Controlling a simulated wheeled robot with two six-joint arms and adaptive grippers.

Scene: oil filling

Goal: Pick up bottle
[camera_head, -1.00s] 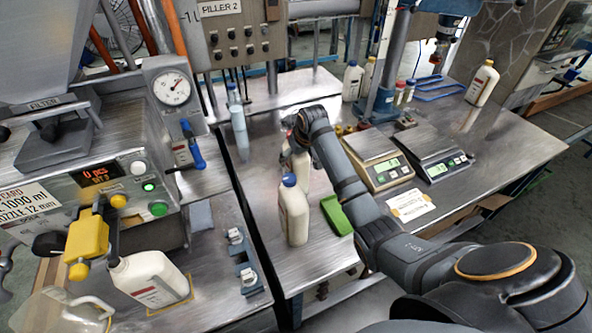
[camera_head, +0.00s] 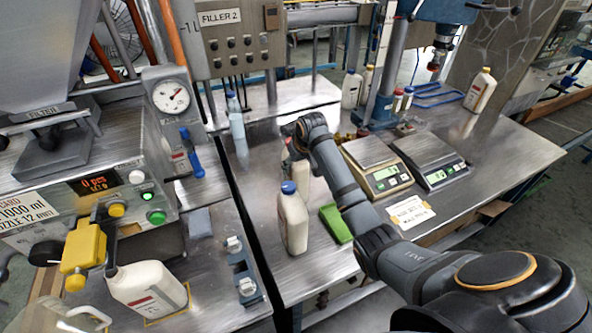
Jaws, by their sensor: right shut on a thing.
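A white bottle with a blue cap (camera_head: 292,221) stands upright near the front of the metal table. Just behind it is another whitish bottle (camera_head: 301,174), partly hidden by the front bottle and my right arm. My right gripper (camera_head: 293,147) is at this rear bottle's top and is shut on it; the fingers are small and partly hidden by the wrist. A white bottle without a visible cap (camera_head: 146,288) stands at the filling machine on the left. My left gripper is not in view.
A green block (camera_head: 336,223) lies right of the front bottle. Two scales (camera_head: 376,163) (camera_head: 431,157) stand right of my arm. More bottles (camera_head: 351,88) (camera_head: 480,90) stand at the back.

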